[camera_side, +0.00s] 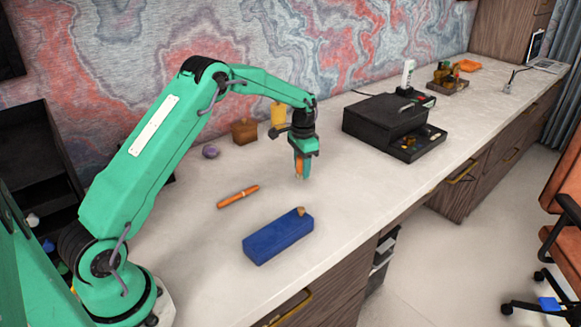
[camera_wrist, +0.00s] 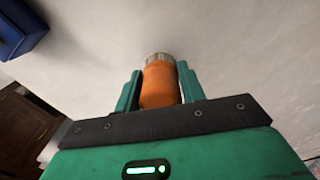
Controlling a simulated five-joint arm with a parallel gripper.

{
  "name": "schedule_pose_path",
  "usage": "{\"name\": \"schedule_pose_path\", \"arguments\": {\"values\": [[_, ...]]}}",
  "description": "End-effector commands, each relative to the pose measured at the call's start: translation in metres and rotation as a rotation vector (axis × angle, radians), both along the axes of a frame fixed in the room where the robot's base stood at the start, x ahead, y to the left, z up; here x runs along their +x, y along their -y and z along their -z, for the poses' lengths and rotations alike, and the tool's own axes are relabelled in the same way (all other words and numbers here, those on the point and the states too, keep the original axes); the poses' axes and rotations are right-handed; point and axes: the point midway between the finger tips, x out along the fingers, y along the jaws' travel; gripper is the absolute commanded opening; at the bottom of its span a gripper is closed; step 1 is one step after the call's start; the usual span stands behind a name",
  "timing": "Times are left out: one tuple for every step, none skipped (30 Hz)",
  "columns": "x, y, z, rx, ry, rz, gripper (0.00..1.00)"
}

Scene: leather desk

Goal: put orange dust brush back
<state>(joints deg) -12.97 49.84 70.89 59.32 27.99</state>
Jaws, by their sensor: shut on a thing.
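The orange dust brush (camera_wrist: 160,88) is between my gripper's two green fingers in the wrist view, with a pale, ribbed end showing past the fingertips. In the side view my gripper (camera_side: 301,172) points down and is shut on the brush (camera_side: 299,162), which hangs upright over the middle of the desk. Its lower end is close to the desk top; I cannot tell whether it touches. A blue box (camera_side: 276,238) lies nearer the front edge, with a small tan piece at its far right corner. The box (camera_wrist: 18,28) also shows at the wrist view's upper left.
An orange stick (camera_side: 238,196) lies left of my gripper. A purple lump (camera_side: 210,152), a brown block (camera_side: 244,131) and a yellow cup (camera_side: 279,115) stand near the wall. A black case (camera_side: 382,121) is to the right. The desk around the gripper is clear.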

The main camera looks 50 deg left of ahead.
Motion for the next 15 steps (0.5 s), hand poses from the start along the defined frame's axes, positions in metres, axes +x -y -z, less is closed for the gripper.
{"name": "schedule_pose_path", "arguments": {"values": [[0.000, 0.000, 0.007, 0.000, -0.002, 0.000, 0.15], [0.000, 0.000, 0.010, 0.000, -0.003, 0.000, 0.15], [-0.001, 0.000, 0.014, 0.000, -0.002, 0.000, 0.15], [0.000, 0.000, 0.015, 0.000, -0.002, 0.000, 0.15], [0.000, 0.000, 0.017, 0.000, -0.001, 0.000, 0.15], [0.000, 0.000, 0.018, 0.000, 0.000, 0.000, 0.15], [0.000, 0.000, 0.019, 0.000, 0.000, 0.000, 0.15], [0.000, 0.000, 0.019, 0.000, 0.000, 0.000, 0.15], [0.000, 0.000, 0.019, 0.000, 0.000, 0.000, 0.15], [0.000, 0.000, 0.019, 0.000, 0.000, 0.000, 0.15], [0.000, 0.000, 0.019, 0.000, 0.000, 0.000, 0.15], [0.000, 0.000, 0.019, 0.000, 0.000, 0.000, 0.15], [0.000, 0.000, 0.019, 0.000, 0.000, 0.000, 0.15], [0.000, 0.000, 0.019, 0.000, 0.000, 0.000, 0.15], [0.000, 0.000, 0.019, 0.000, 0.000, 0.000, 0.15]]}}
